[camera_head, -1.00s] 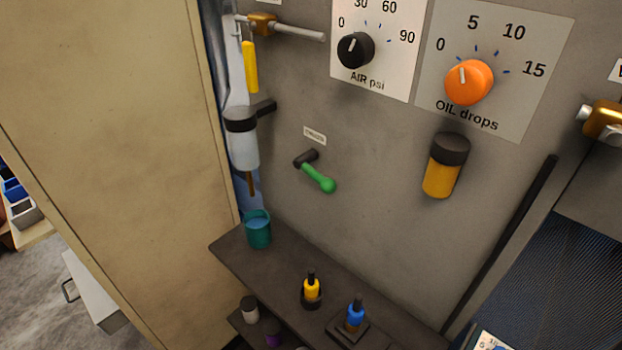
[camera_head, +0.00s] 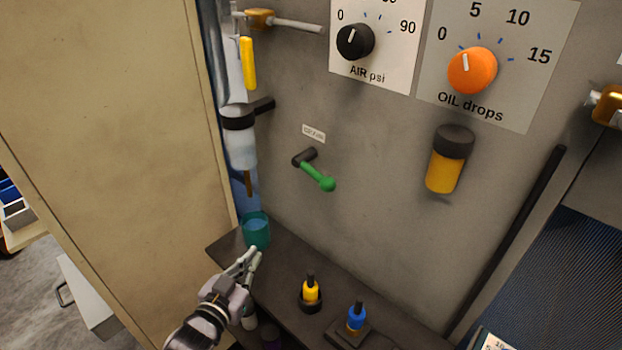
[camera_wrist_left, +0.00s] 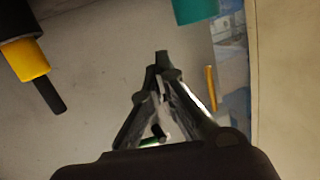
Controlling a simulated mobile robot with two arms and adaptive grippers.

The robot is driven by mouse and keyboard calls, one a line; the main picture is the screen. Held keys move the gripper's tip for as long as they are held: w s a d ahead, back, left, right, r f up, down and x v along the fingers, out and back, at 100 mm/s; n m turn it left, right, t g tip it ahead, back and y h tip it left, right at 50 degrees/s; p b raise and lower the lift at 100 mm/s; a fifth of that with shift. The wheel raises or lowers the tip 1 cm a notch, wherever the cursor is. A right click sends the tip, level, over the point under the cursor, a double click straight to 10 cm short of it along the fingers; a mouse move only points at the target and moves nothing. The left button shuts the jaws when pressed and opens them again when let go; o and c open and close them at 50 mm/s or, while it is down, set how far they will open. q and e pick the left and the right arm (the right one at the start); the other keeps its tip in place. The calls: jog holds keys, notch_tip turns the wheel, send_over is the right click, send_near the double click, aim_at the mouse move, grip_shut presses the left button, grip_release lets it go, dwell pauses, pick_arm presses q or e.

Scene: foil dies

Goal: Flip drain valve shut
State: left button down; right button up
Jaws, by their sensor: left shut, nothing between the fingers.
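A green-handled lever valve (camera_head: 318,176) is on the grey panel under a small label too blurred to read. Its handle slants down to the right from a dark pivot. My left gripper (camera_head: 254,254) is below and left of it, apart from it, in front of the teal cup (camera_head: 256,232). Its fingers are together and empty, as the left wrist view also shows (camera_wrist_left: 162,66). A bit of green (camera_wrist_left: 150,142) shows behind the fingers there, mostly hidden. My right gripper is not in view.
A clear bowl (camera_head: 241,150) hangs above the cup. A dark shelf (camera_head: 290,260) carries a yellow bottle (camera_head: 311,290) and a blue bottle (camera_head: 356,317). An orange knob (camera_head: 472,70) and an amber oil bowl (camera_head: 445,172) are to the right. The panel around the lever is clear.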

pick_arm(q)
notch_tip(320, 180, up, 9)
jog(key=w+d+m+t+h, duration=0.1)
jog(key=d+m+t+h, duration=0.1)
jog(key=d+t+h, duration=0.15)
jog(key=m+g+h, duration=0.2)
jog(key=m+h, duration=0.4)
jog(key=h, duration=0.3)
send_near(312, 174)
jog(key=s+r, duration=0.4)
jog(key=r, duration=0.1)
jog(key=shift+d+r+g+h, duration=0.1)
jog(key=shift+g+h, duration=0.15)
jog(key=w+d+p, duration=0.1)
jog(key=w+d, duration=0.1)
jog(key=w+d+r+p, duration=0.1)
jog(key=w+d, duration=0.1)
jog(key=w+d+r+p, duration=0.1)
jog(key=w+d+p, duration=0.1)
jog(key=w, duration=0.1)
jog(key=shift+r, duration=0.1)
jog(key=shift+w+f, duration=0.15)
jog(key=shift+f, duration=0.4)
